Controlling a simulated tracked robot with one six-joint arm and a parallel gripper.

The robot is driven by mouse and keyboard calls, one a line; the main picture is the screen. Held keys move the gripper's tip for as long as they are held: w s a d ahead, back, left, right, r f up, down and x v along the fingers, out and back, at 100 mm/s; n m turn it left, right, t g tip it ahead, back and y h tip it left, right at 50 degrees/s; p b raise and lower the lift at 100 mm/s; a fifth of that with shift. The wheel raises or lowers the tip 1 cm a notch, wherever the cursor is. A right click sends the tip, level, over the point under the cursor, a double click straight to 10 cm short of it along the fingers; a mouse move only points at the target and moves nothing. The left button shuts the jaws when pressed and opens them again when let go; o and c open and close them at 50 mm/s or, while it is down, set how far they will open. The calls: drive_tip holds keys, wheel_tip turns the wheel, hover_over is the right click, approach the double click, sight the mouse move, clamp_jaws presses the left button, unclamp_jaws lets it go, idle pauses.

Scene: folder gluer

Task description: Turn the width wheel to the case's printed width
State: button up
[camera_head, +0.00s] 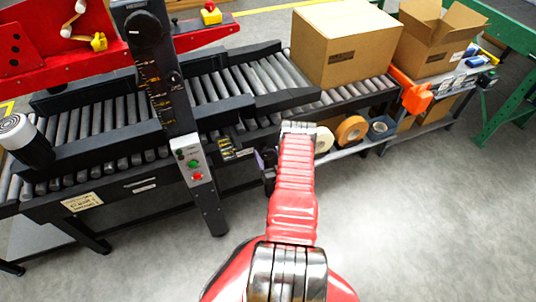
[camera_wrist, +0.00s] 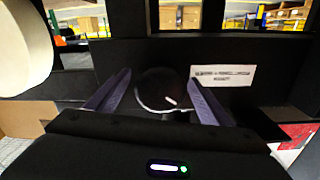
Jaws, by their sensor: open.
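A round dark wheel with a white pointer mark (camera_wrist: 163,90) shows in the wrist view, mounted on a black frame rail. My gripper (camera_wrist: 160,80) is open, with one purple-grey finger on each side of the wheel; I cannot tell whether they touch it. A white label (camera_wrist: 222,76) sits right of the wheel, its print too blurred to read. In the head view my gripper (camera_head: 267,167) is at the front side of the conveyor, mostly hidden by my red arm, and the wheel is hidden. The closed case (camera_head: 345,45) stands on the conveyor; its printed label is too small to read.
A black column with a yellow scale (camera_head: 160,85) and a button box (camera_head: 193,163) stands left of my arm. Tape rolls (camera_head: 351,130) lie on a shelf to the right; a cream roll (camera_wrist: 22,50) is close in the wrist view. An open carton (camera_head: 438,38) stands far right. The front floor is clear.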

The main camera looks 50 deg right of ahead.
drive_tip(key=shift+c, duration=0.5)
drive_tip(key=c, duration=1)
drive_tip(key=shift+o, duration=0.2)
drive_tip(key=shift+n, duration=0.6)
drive_tip(key=o, duration=1.1)
drive_tip(key=shift+c, duration=0.2)
drive_tip(key=shift+s, duration=0.1)
